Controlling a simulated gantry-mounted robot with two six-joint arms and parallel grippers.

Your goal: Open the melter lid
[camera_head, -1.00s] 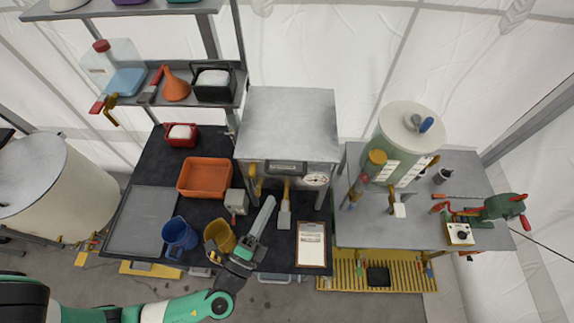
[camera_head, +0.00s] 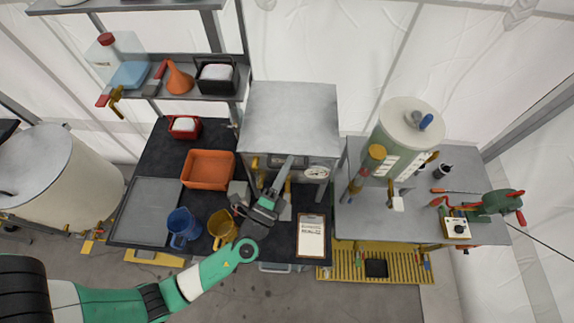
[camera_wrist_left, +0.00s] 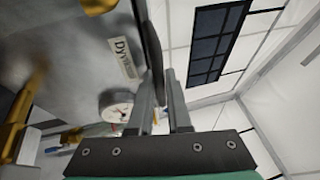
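The melter is a grey metal box (camera_head: 290,115) with a flat top, closed, standing at the back of the dark bench. A round dial (camera_head: 316,172) is on its front at the right; the dial (camera_wrist_left: 116,106) and a lettered plate (camera_wrist_left: 124,58) also show in the left wrist view. My left gripper (camera_head: 284,167) is in front of the melter's front face, just below the top's front edge. Its fingers (camera_wrist_left: 160,105) are apart in the left wrist view, with a dark edge seen beyond and between them. I cannot tell whether they touch it. My right gripper is not in view.
A blue jug (camera_head: 181,228) and a yellow jug (camera_head: 221,228) stand near my left forearm. An orange tray (camera_head: 208,170) lies left of the melter and a clipboard (camera_head: 311,236) at the right. A cream tank (camera_head: 405,140) stands on the right table.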

